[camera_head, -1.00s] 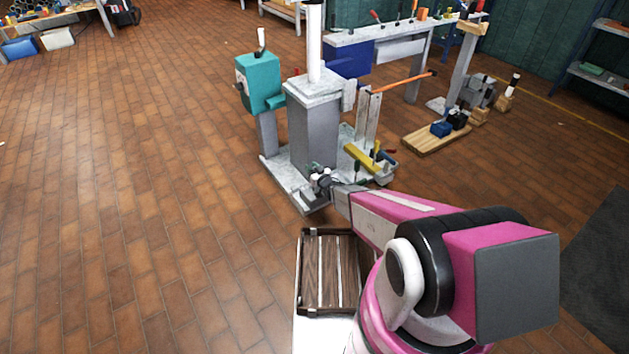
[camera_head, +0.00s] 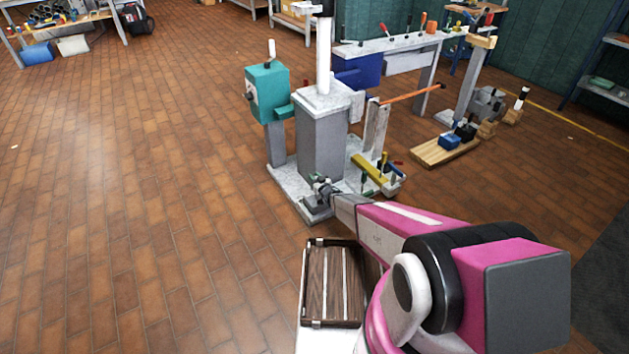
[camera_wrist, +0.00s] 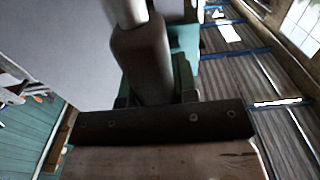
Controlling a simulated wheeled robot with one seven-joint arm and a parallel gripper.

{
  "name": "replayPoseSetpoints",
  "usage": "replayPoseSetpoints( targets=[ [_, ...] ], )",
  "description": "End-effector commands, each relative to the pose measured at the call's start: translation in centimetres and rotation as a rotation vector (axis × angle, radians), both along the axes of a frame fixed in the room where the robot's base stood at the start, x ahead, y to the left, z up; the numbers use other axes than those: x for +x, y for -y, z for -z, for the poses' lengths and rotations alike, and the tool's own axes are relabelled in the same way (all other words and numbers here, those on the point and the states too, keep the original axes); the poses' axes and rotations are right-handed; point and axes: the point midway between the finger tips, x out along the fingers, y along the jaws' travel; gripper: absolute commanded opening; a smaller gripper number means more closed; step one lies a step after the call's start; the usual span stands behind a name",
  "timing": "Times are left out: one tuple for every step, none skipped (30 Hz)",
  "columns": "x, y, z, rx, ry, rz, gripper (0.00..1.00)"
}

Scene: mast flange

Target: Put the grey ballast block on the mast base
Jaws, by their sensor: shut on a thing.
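The mast base is a pale speckled plate (camera_head: 285,187) on the floor. A grey pedestal (camera_head: 322,148) with a white pole stands on it. My gripper (camera_head: 320,190) is at the plate's front corner, just in front of the pedestal. It is shut on the grey ballast block (camera_head: 315,205), a small grey shape under the jaws, partly hidden by them. I cannot tell whether the block touches the plate. The wrist view is dim and does not show the block clearly.
A teal box on a post (camera_head: 268,92) stands left of the pedestal. A yellow-handled tool (camera_head: 370,169) and other tools lie on the right. A slatted dark tray (camera_head: 331,285) is in front. Open tiled floor lies to the left.

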Motion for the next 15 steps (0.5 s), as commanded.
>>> replayPoseSetpoints(
  targets=[
    [0.17, -0.03, 0.72, 0.002, 0.001, 0.000, 0.00],
    [0.15, -0.02, 0.95, 0.001, 0.002, 0.000, 0.00],
    [0.12, -0.02, 1.11, 0.001, 0.002, 0.000, 0.00],
    [0.08, -0.01, 1.14, 0.001, 0.002, 0.000, 0.00],
    [0.06, 0.00, 1.12, 0.001, 0.002, 0.000, 0.00],
    [0.03, 0.01, 1.07, 0.002, 0.002, 0.000, 0.00],
    [0.02, 0.01, 1.05, 0.002, 0.002, 0.000, 0.00],
    [0.02, 0.01, 1.05, 0.002, 0.002, 0.000, 0.00],
    [0.02, 0.01, 1.05, 0.002, 0.002, 0.000, 0.00],
    [0.02, 0.01, 1.06, 0.001, 0.002, 0.000, 0.00],
    [0.02, 0.01, 1.10, 0.001, 0.002, 0.000, 0.00],
    [0.03, 0.01, 1.19, 0.001, 0.002, 0.000, 0.00],
    [0.04, 0.01, 1.28, 0.001, 0.002, 0.000, 0.00],
    [0.04, 0.01, 1.36, 0.001, 0.002, 0.000, 0.00],
    [0.03, 0.01, 1.45, 0.001, 0.001, 0.001, 0.34]
  ],
)
